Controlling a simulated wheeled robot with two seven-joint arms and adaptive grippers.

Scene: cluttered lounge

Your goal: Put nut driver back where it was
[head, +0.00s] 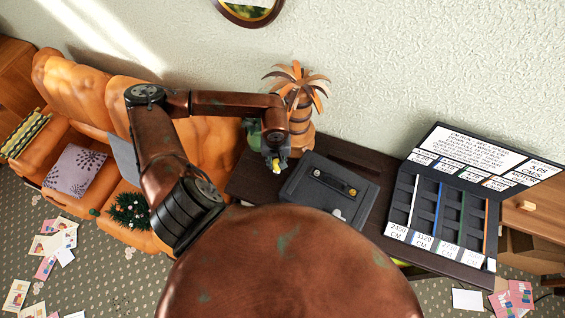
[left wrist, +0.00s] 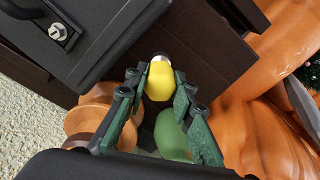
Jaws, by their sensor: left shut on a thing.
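My left gripper (head: 276,164) is at the back left part of the dark table, just left of the black case. In the left wrist view its green fingers (left wrist: 160,100) are closed around a yellow piece with a dark and pale end (left wrist: 158,82), which looks like the nut driver's handle. The yellow also shows at the fingertips in the head view (head: 277,168). The rest of the tool is hidden, and I cannot tell if it touches the table. My right gripper is not in view.
The black case (head: 325,205) lies shut on the dark table (head: 245,182). A palm-shaped ornament (head: 301,118) and a green rounded object (head: 253,134) stand close to my gripper. An open sectioned case (head: 403,187) is at right. An orange sofa (head: 215,132) borders the left.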

